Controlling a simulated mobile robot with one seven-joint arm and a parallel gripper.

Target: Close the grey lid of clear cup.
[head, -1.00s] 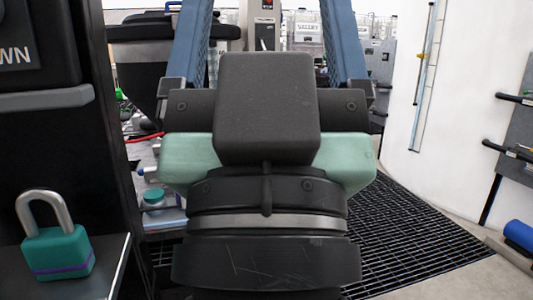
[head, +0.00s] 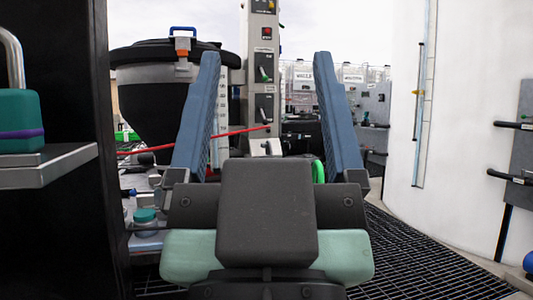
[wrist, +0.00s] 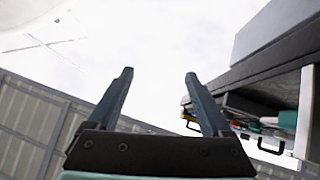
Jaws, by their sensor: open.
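My gripper (head: 267,58) is open and empty, its two blue fingers pointing up and away from me in the head view. Its open fingers (wrist: 159,73) also show in the wrist view against a pale background, with nothing between them. I cannot make out a clear cup with a grey lid in either view. My gripper body and arm hide the middle of the lower head view.
A teal padlock (head: 20,120) stands on a grey shelf (head: 60,165) at the left. A black tank (head: 165,95) and a grey control post (head: 262,75) stand behind. A small teal-capped jar (head: 146,222) sits low left. Dark floor grating (head: 420,250) lies right.

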